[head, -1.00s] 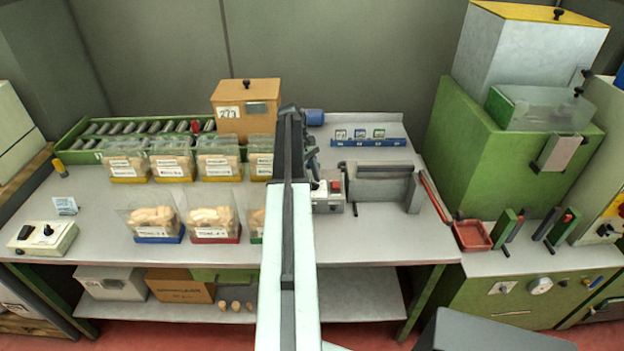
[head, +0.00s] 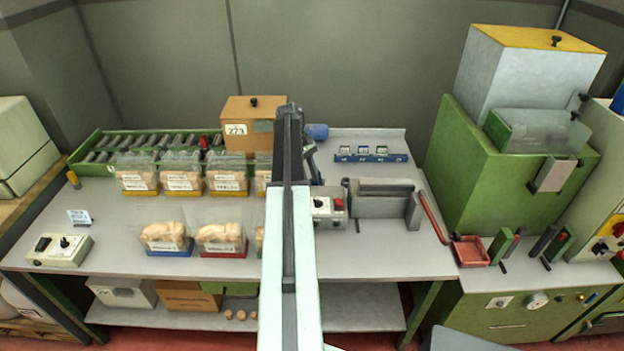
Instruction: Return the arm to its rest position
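My arm rises from the bottom middle of the head view and reaches over the grey workbench (head: 330,250). Its dark upper links stand in front of the bench's middle. My gripper's fingers cannot be made out; they are hidden behind or at the far end of the arm. The arm covers part of a bag in the back row and most of a bag in the front row.
Bags of corks stand in two rows, a back one (head: 137,180) and a front one (head: 166,240). Behind are a roller tray (head: 92,141) and a wooden box (head: 250,105). A grey machine (head: 380,205) stands right of the arm. A red tray (head: 470,262) and green cabinet (head: 470,170) are further right.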

